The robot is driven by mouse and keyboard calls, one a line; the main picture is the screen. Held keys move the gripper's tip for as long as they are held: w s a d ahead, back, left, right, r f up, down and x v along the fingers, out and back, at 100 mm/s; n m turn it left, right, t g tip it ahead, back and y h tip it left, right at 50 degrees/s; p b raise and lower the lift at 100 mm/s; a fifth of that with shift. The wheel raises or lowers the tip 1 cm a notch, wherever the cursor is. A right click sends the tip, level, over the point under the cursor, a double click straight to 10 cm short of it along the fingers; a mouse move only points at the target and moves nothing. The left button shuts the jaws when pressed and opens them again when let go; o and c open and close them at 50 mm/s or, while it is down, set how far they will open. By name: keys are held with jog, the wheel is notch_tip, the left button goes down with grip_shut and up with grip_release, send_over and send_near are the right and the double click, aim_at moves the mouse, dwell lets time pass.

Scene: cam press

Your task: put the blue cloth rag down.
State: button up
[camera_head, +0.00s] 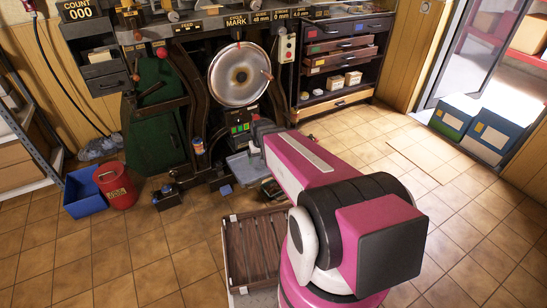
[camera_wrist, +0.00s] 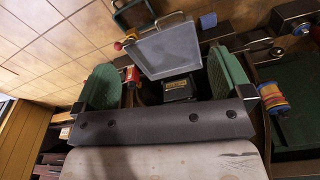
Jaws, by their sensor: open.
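My gripper (camera_wrist: 161,72) is open, with its two green-padded fingers apart in the wrist view and no cloth between them. In the head view it is mostly hidden by my arm, near the front of the press. A small blue piece (camera_head: 225,190), which may be the blue cloth rag, lies on the floor by the press foot. It seems to show also in the wrist view (camera_wrist: 208,20), beyond the fingers and apart from them. A grey tray (camera_wrist: 168,50) shows beyond and between the fingers; it also shows in the head view (camera_head: 241,168).
The press with its round steel wheel (camera_head: 239,75) stands ahead. A blue bin (camera_head: 84,194) and a red can (camera_head: 115,186) stand at the left, near a grey-blue bundle (camera_head: 99,148). A slatted brown crate (camera_head: 252,250) is close by. Tiled floor is clear at the right.

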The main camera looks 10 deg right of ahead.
jog(key=s+d+r+g, duration=0.1)
jog(key=s+d+r, duration=0.3)
jog(key=s+r, duration=0.4)
jog(key=shift+s+r+m, duration=0.2)
jog(key=shift+s+m, duration=0.2)
jog(key=shift+s, duration=0.4)
jog(key=shift+o, duration=0.3)
jog(key=w+a+f+t, duration=0.1)
jog(key=w+a+f, duration=0.2)
jog(key=w+f, duration=0.4)
jog(key=w, duration=0.2)
jog(key=shift+w+a+f+n, duration=0.3)
jog(key=shift+w+n, duration=0.05)
jog(key=shift+n, duration=0.05)
jog(key=n+t+y, duration=0.2)
jog(key=t, duration=0.3)
send_over(226, 189)
jog(key=s, duration=0.3)
jog(key=f, duration=2.7)
jog(key=d+f, duration=0.1)
jog(key=f, duration=1.3)
jog(key=x, duration=0.6)
jog(key=shift+f, duration=0.3)
jog(key=shift+r, duration=0.1)
jog(key=c, duration=1)
